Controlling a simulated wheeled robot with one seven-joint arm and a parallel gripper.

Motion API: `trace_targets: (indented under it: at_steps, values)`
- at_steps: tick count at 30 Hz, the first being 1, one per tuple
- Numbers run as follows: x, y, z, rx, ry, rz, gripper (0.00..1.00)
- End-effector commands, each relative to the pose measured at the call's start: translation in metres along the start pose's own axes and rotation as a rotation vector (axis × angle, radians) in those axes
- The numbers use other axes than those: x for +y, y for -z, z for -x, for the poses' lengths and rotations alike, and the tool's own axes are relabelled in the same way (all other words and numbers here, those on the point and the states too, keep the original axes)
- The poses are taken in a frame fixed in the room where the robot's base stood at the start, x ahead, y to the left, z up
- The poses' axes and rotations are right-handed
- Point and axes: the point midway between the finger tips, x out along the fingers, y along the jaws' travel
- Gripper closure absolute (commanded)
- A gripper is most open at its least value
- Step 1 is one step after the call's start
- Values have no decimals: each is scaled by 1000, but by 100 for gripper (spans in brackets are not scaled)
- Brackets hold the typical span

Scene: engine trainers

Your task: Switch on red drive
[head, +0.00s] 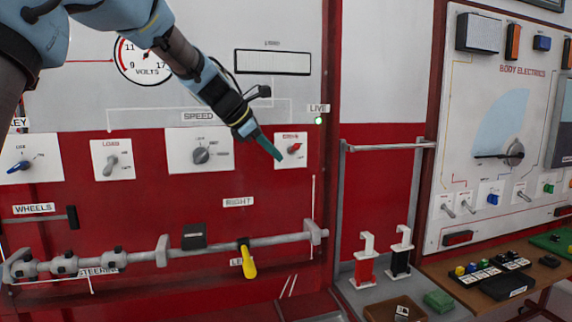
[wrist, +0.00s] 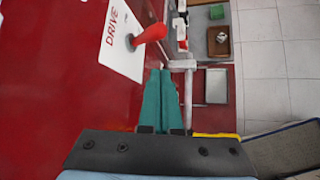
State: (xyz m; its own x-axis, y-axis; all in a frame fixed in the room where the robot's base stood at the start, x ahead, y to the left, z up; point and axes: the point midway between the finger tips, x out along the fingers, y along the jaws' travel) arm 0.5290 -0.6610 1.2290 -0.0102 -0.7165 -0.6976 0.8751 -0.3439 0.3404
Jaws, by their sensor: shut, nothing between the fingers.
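The red drive switch (head: 294,149) is a small red lever on a white plate (head: 283,158) at the right of the panel's switch row. In the wrist view the red lever (wrist: 150,34) sticks out from the plate marked DRIVE (wrist: 118,47). My gripper (head: 279,156) has green fingers and is shut and empty. Its tips are just left of the red lever in the head view. In the wrist view my gripper (wrist: 161,76) has its tips below the lever, with a gap in the picture. Any contact is not clear.
A speed knob (head: 201,155) and other switches sit left along the red panel. A grey rail with a yellow handle (head: 248,262) runs below. A grey bar frame (head: 390,146) stands to the right, with a body electrics board (head: 508,150) beyond it.

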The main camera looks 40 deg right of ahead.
Motion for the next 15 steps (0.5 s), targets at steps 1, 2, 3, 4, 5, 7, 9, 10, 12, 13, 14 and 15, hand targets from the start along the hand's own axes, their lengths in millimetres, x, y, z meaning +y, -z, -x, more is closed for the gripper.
trace_targets:
  at_steps: [1, 2, 3, 4, 5, 7, 9, 10, 12, 13, 14, 15]
  values:
    - [6, 4, 8, 0, -4, 1, 100]
    - [10, 4, 12, 0, -4, 1, 100]
    - [13, 5, 18, 0, -4, 1, 100]
    - [15, 6, 21, 0, -3, 1, 100]
    - [18, 7, 25, 0, -3, 0, 100]
    - [22, 8, 32, 1, -2, 1, 100]
    - [25, 9, 37, 1, -1, 1, 100]
    - [26, 9, 38, 1, -1, 1, 100]
    - [27, 9, 40, 1, 0, 2, 100]
    - [28, 9, 41, 1, 0, 2, 100]
    - [28, 9, 41, 1, 1, 2, 100]
    - [28, 9, 42, 1, 1, 2, 100]
